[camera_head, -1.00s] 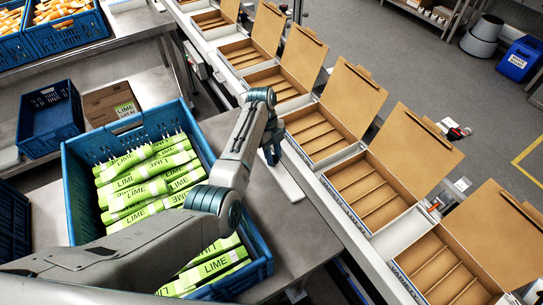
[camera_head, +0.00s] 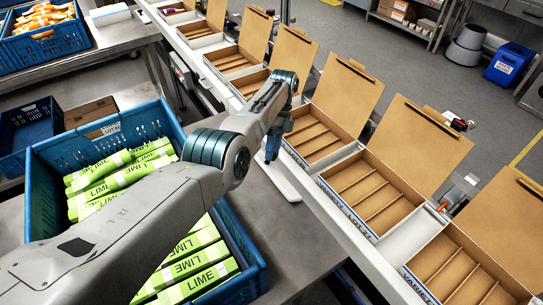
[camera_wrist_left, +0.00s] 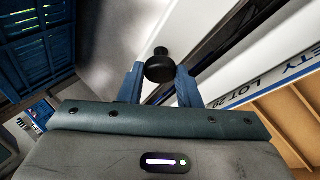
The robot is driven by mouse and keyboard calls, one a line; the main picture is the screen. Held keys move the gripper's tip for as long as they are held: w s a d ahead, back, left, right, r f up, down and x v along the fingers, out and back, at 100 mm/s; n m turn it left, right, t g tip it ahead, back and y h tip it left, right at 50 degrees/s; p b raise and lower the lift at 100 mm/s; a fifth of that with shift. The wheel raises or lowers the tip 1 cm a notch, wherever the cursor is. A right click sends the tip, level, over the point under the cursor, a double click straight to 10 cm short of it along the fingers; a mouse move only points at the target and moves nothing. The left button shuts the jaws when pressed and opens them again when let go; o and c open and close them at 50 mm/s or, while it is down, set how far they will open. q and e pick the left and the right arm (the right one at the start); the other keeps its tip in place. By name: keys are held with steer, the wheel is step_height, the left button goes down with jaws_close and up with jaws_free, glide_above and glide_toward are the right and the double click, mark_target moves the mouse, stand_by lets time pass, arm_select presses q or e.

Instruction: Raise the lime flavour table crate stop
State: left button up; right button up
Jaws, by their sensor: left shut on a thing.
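My left gripper (camera_head: 272,151) is over the edge of the lime flavour table, beside the conveyor. In the left wrist view its two blue fingers (camera_wrist_left: 160,82) are closed on a black round knob (camera_wrist_left: 160,69). The knob stands by a pale plate. In the head view a white bar (camera_head: 281,183), which looks like the crate stop, lies below the gripper along the table edge. The knob is hidden there. The lime crate (camera_head: 241,224), blue with green LIME packs, stands left of the bar, partly behind my left arm. My right gripper is out of view.
A conveyor (camera_head: 330,207) with open brown boxes (camera_head: 358,190) runs diagonally close to the gripper. Bare metal table (camera_head: 298,235) lies between the lime crate and conveyor. A smaller blue crate (camera_head: 28,133) is at left. Orange packs fill crates at the far table.

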arm_select(q)
steer(key=shift+w, duration=0.1)
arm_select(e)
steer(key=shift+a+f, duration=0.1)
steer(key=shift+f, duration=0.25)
